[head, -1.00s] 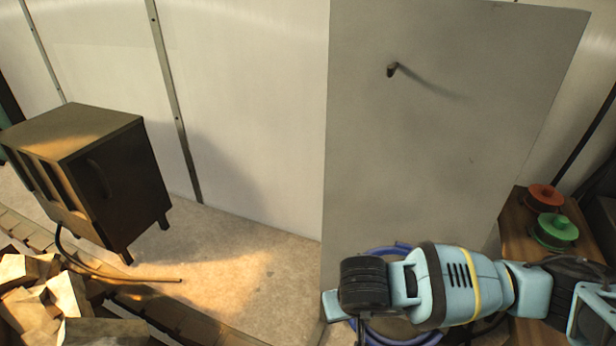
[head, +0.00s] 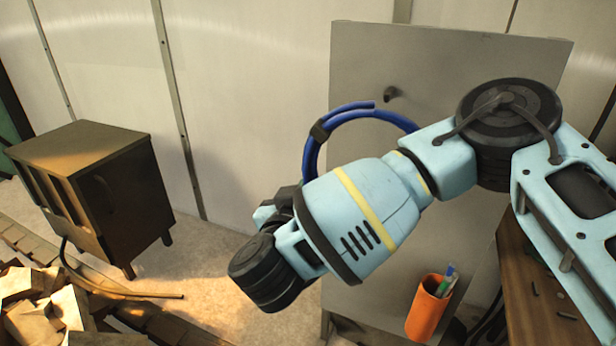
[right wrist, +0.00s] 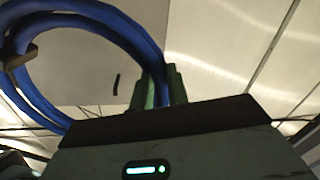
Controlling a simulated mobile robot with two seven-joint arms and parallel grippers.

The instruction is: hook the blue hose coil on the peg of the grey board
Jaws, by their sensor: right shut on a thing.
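The blue hose coil (head: 311,158) is raised in front of the grey board (head: 470,70), its top arc close to the height of the dark peg (head: 389,93) in the picture. The coil spans the board's left edge. Depth between coil and peg is unclear, and I see no contact. In the right wrist view, my right gripper's green fingers (right wrist: 162,88) are shut on the hose, and the coil loops (right wrist: 110,28) spread up and left. My left gripper is out of view.
A dark cabinet (head: 95,185) and a firewood pile (head: 40,305) are at the left.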

